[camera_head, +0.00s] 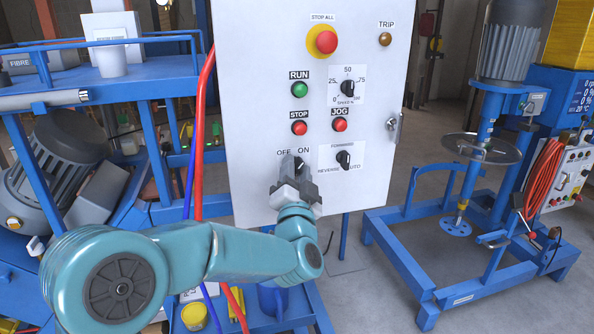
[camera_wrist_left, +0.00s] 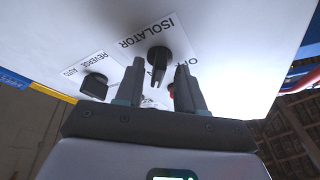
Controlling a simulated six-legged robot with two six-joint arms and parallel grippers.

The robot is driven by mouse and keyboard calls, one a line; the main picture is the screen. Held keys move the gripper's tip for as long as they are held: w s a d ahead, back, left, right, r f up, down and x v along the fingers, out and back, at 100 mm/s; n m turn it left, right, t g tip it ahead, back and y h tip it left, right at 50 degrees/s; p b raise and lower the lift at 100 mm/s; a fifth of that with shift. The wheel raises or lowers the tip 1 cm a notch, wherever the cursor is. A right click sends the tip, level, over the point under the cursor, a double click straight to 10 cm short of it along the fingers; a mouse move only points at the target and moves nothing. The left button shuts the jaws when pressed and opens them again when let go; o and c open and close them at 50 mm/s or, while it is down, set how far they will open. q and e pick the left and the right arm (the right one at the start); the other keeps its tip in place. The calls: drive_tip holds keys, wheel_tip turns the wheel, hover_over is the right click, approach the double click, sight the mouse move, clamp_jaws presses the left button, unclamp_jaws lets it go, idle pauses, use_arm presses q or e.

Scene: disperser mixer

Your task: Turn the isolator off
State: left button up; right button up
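The isolator knob (camera_wrist_left: 158,58) is a black rotary switch on the white control panel (camera_head: 258,87). In the left wrist view it sits between and just beyond the two fingertips, beside the "ISOLATOR" label (camera_wrist_left: 146,30). My left gripper (camera_wrist_left: 160,74) is open, with a finger on either side of the knob's line and gaps showing. In the head view the left gripper (camera_head: 295,170) is at the panel just below the "OFF" and "ON" labels, and it mostly hides the knob. Which label the knob points to cannot be told. My right gripper is in neither view.
The forward/reverse selector (camera_head: 344,159) is close right of the gripper. Red stop (camera_head: 299,128) and jog (camera_head: 340,125) buttons are above it. Red hoses (camera_head: 201,130) run along the panel's left edge. The mixer stand (camera_head: 460,215) is to the right.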

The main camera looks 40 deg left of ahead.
use_arm(q)
drive_tip(key=shift+c, duration=0.3)
drive_tip(key=shift+d, duration=0.1)
clamp_jaws()
drive_tip(key=shift+f+n+b, duration=0.15)
drive_tip(key=shift+n+b, duration=0.15)
drive_tip(key=shift+b, duration=0.2)
drive_tip(key=n+g+y+b, duration=0.1)
drive_tip(key=n+y+b, duration=0.1)
drive_tip(key=n+b, duration=0.2)
drive_tip(key=n+g+y+b, duration=0.1)
drive_tip(key=n+y+b, duration=0.1)
drive_tip(key=n+b, duration=0.2)
drive_tip(key=shift+w+d+f+n+b, duration=0.1)
drive_tip(key=shift+n+b, duration=0.2)
drive_tip(key=shift+n, duration=0.2)
drive_tip(key=n+g+y+b, duration=0.1)
drive_tip(key=n, duration=0.1)
drive_tip(key=shift+n, duration=0.3)
drive_tip(key=n+g+y+b, duration=0.1)
drive_tip(key=n+g+b, duration=0.1)
drive_tip(key=n, duration=0.3)
drive_tip(key=n+g, duration=0.1)
drive_tip(key=n, duration=0.1)
drive_tip(key=shift+r+g+y+b, duration=0.3)
drive_tip(key=shift+y, duration=0.1)
drive_tip(key=shift+r+n+g, duration=0.1)
drive_tip(key=shift+n+g, duration=0.7)
drive_tip(key=shift+n, duration=1)
